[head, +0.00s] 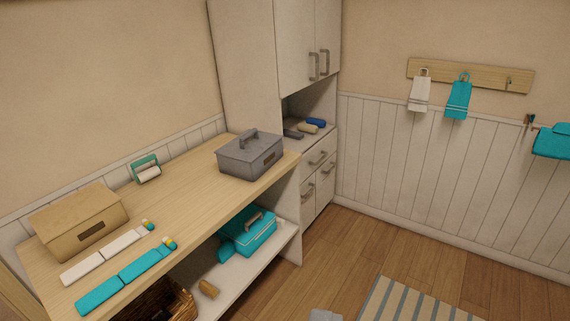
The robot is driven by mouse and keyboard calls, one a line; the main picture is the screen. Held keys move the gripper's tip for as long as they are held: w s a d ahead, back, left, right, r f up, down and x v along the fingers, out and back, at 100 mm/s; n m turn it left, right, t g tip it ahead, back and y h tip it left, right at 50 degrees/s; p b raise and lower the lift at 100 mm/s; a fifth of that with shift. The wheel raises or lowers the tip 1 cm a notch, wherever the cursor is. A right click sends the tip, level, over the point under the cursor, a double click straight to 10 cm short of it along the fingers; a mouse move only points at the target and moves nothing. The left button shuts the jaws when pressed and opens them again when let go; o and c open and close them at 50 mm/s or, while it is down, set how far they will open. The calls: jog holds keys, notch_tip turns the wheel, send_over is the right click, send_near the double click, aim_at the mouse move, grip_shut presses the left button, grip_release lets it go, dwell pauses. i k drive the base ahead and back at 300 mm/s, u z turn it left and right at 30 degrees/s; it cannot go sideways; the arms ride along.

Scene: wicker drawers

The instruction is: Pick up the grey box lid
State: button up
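A grey box (252,164) stands on the far right end of the wooden counter. The lid appears seated on the box. I cannot make out my gripper in the head view, and nothing touches the lid.
The wooden counter (185,205) also holds a tan box (78,215), white and teal flat items and a green roll holder (146,168). A teal case (250,232) sits on the shelf below. A striped rug (415,302) lies on the open floor. A tall cabinet stands behind the grey box.

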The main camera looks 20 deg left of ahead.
aim_at(251, 145)
jog(key=u, duration=0.1)
jog(key=i, duration=1.4)
jog(key=u, duration=0.3)
jog(key=i, duration=1.85)
jog(key=u, duration=0.15)
